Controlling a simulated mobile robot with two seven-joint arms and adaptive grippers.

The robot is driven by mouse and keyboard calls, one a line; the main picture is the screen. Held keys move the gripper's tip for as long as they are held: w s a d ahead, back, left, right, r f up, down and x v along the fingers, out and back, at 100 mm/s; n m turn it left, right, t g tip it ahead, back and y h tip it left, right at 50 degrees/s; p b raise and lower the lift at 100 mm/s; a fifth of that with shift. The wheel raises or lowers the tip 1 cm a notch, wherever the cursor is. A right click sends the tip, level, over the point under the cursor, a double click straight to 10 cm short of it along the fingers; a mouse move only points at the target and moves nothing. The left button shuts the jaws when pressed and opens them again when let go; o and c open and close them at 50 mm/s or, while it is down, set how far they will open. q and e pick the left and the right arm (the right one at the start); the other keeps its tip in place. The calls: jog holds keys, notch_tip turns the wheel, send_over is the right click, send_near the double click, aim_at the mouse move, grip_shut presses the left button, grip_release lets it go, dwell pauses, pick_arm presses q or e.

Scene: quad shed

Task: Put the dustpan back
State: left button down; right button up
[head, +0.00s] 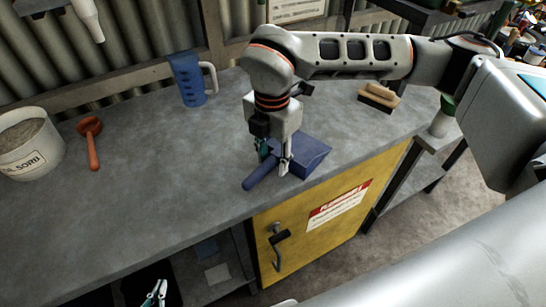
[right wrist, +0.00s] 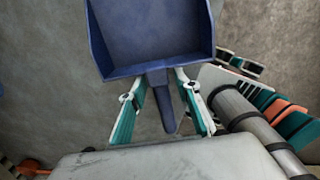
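The blue dustpan (head: 309,152) lies on the grey workbench, with its handle (head: 262,171) pointing to the front left. My right gripper (head: 274,167) reaches down over the handle near the pan. In the right wrist view the dustpan (right wrist: 150,35) fills the top middle, and its handle runs down between the fingers of my right gripper (right wrist: 160,80). The fingers stand apart on either side of the handle, with gaps showing. My left gripper (head: 155,292) is low at the bottom edge, in front of the bench, empty, with its fingers apart.
A yellow cabinet door (head: 310,225) is below. The bench's left front is clear.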

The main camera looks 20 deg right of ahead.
aim_at(273, 157)
jog(key=shift+r, duration=0.1)
jog(key=shift+r, duration=0.25)
notch_tip(273, 157, up, 12)
jog(key=shift+f+b, duration=0.2)
jog(key=shift+b, duration=0.2)
jog(key=shift+s+a, duration=0.1)
